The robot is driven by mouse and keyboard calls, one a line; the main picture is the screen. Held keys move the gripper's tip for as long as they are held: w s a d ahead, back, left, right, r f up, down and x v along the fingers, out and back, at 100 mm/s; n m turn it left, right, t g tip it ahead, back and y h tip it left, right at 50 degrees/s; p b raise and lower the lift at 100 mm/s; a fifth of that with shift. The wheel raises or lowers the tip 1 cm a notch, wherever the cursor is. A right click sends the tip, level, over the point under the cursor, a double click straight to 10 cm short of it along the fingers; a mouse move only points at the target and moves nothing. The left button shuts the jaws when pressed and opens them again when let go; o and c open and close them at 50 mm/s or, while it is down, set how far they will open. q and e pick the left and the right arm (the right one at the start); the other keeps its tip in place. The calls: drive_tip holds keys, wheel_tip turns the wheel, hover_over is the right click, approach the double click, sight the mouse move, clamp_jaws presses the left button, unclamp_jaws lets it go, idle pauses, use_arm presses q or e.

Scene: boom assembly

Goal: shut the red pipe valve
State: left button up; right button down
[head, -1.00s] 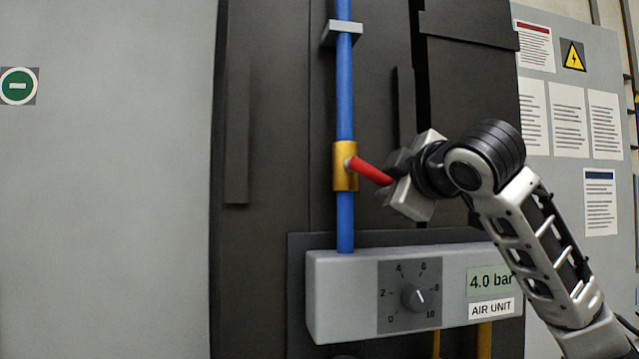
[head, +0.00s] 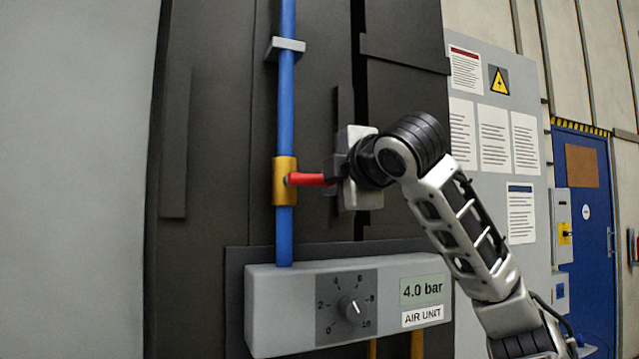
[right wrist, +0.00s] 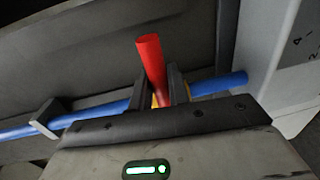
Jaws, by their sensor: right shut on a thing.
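The red valve handle (head: 307,179) sticks out to the right, about level, from a brass valve body (head: 285,181) on the vertical blue pipe (head: 287,105). The handle lies crosswise to the pipe. My right gripper (head: 331,177) is shut on the handle's outer end in the head view. In the right wrist view the red handle (right wrist: 151,68) stands between the two dark fingers (right wrist: 160,92), with the blue pipe (right wrist: 205,88) behind. The fingers hide most of the brass body there. My left gripper is not in view.
Below the valve is a grey air unit box (head: 268,308) with a dial (head: 350,308) and a display (head: 423,289) reading 4.0 bar. A pipe bracket (head: 286,46) sits above. Dark panels stand close behind the pipe. A blue door (head: 585,220) is at the far right.

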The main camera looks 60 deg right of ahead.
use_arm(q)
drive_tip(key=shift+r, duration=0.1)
use_arm(e)
drive_tip(key=c, duration=1.4)
unclamp_jaws()
drive_tip(key=shift+o, duration=0.2)
use_arm(q)
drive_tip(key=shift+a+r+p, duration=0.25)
drive_tip(key=shift+p, duration=0.5)
use_arm(e)
drive_tip(key=v, duration=1.6)
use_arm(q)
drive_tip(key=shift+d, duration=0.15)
